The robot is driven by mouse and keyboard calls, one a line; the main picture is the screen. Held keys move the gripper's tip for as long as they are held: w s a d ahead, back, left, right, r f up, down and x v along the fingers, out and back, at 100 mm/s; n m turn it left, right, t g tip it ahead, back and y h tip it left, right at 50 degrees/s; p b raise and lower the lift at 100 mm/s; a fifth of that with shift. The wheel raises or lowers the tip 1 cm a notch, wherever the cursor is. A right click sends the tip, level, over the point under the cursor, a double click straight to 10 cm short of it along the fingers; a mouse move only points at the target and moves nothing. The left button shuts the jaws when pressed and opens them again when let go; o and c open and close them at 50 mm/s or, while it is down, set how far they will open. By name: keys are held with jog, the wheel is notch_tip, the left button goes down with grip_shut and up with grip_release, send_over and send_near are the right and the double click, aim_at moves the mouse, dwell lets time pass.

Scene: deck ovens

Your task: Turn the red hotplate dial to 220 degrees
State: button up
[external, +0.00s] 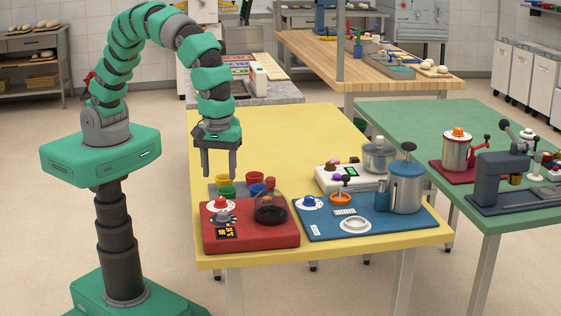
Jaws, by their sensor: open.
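The red hotplate (278,238) sits at the front left of the yellow table. On its left part is a red dial (220,203) on a white disc. The dial's pointer and scale are too small to read. A grey knob-like part (224,217) is just in front of it, and a small black display (228,233) with orange marks is at the front. My gripper (219,174) points down, open and empty, above and behind the dial, apart from it.
A dark glass pot (270,210) stands on the hotplate's right part. A blue unit (330,228) with a blue dial (309,202) and a metal canister (406,185) is to the right.

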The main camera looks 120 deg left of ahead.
aim_at(221, 198)
notch_tip(221, 198, down, 7)
jog(key=shift+f, duration=0.2)
dwell(0.3)
jog(key=c, duration=0.9)
